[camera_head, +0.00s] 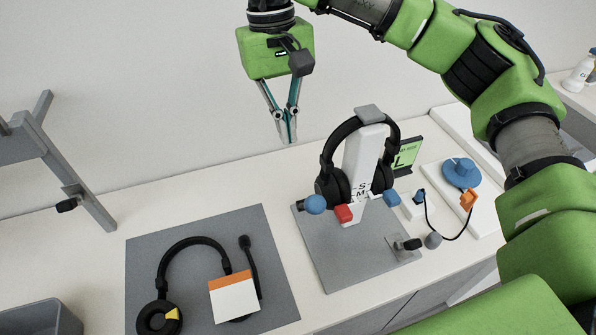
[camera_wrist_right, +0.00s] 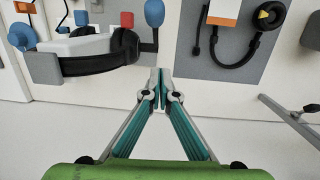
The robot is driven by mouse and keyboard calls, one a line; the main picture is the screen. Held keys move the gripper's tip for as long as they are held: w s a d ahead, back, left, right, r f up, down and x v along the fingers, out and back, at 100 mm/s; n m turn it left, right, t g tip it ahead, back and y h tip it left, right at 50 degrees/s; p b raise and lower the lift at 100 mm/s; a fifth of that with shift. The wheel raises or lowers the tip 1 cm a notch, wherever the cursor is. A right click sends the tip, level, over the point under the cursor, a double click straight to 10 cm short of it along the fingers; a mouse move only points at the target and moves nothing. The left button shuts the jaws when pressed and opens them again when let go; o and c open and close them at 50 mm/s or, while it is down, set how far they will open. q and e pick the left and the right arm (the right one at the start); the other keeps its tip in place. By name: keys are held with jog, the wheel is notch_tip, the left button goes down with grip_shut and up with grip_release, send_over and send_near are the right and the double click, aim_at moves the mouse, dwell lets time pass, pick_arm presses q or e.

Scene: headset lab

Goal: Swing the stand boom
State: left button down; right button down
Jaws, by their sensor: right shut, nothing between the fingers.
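A black headset (camera_head: 329,160) hangs on a white stand (camera_head: 364,160) with a grey top, on a grey base plate. A blue ball (camera_head: 315,204) shows at the left earcup, likely the tip of the stand headset's boom; in the right wrist view the blue ball (camera_wrist_right: 149,19) sits on a short dark stalk. My right gripper (camera_head: 288,138) points down, shut and empty, in the air left of the headset's top. Its closed fingertips (camera_wrist_right: 160,76) show in the right wrist view, apart from the headset. My left gripper is out of view.
A second headset (camera_head: 192,243) with a boom microphone lies on a grey mat (camera_head: 200,220), beside an orange-and-white card (camera_head: 233,298). A red block (camera_head: 343,214) and blue block (camera_head: 391,198) are at the stand. A grey frame (camera_head: 65,165) stands left. A grey bin (camera_head: 40,318) is front left.

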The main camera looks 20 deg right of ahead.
jog(key=p, duration=0.4)
send_over(301, 205)
notch_tip(301, 205, down, 11)
jog(key=shift+r, duration=0.1)
jog(key=shift+s+d+f, duration=0.15)
jog(key=shift+s+f, duration=0.3)
jog(key=shift+f, duration=0.05)
jog(key=shift+w, duration=0.1)
